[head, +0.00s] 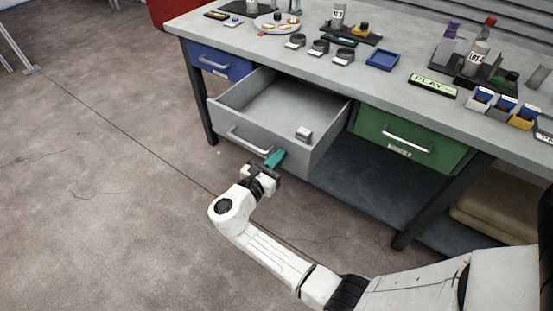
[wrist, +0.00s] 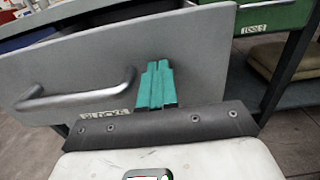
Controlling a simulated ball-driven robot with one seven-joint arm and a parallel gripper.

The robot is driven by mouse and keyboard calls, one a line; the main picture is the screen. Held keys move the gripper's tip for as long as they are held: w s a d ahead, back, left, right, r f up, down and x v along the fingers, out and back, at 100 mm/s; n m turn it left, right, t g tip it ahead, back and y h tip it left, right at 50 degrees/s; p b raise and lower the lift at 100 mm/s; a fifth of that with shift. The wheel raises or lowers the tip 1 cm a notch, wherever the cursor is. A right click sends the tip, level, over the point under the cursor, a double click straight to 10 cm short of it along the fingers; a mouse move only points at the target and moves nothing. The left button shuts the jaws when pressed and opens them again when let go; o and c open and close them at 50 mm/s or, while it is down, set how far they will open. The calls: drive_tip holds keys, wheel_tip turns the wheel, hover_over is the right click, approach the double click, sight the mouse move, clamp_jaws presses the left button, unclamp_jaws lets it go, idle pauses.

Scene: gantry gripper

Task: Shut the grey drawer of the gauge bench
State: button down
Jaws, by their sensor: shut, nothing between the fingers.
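The grey drawer (head: 245,133) of the gauge bench (head: 300,62) is pulled well out, between a blue drawer and a green drawer. A small grey block lies inside it near the front right corner. Its bar handle (head: 248,140) is on the front face, and it also shows at the left in the wrist view (wrist: 85,100). My gripper (head: 275,158) has teal fingers, shut and empty, at the drawer front to the right of the handle. In the wrist view the fingertips (wrist: 157,72) overlap the grey front panel (wrist: 200,55); I cannot tell whether they touch it.
The blue drawer (head: 220,62) and the green drawer (head: 405,138) are closed. The bench top holds a blue tray (head: 382,60), several dark rings, a PLAY sign (head: 433,86) and bottles. A bench leg (head: 415,218) stands to the right. The floor (head: 100,150) at the left is clear.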

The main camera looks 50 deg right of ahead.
drive_tip(key=b, duration=0.6)
hover_over(321, 122)
drive_tip(key=a, duration=0.2)
drive_tip(key=shift+s+d+f, duration=0.1)
drive_tip(key=shift+d+f, duration=0.05)
drive_tip(key=shift+d, duration=0.7)
drive_tip(key=shift+r+b, duration=0.2)
drive_tip(key=shift+b, duration=0.1)
drive_tip(key=shift+d+r, duration=0.1)
drive_tip(key=shift+d, duration=0.05)
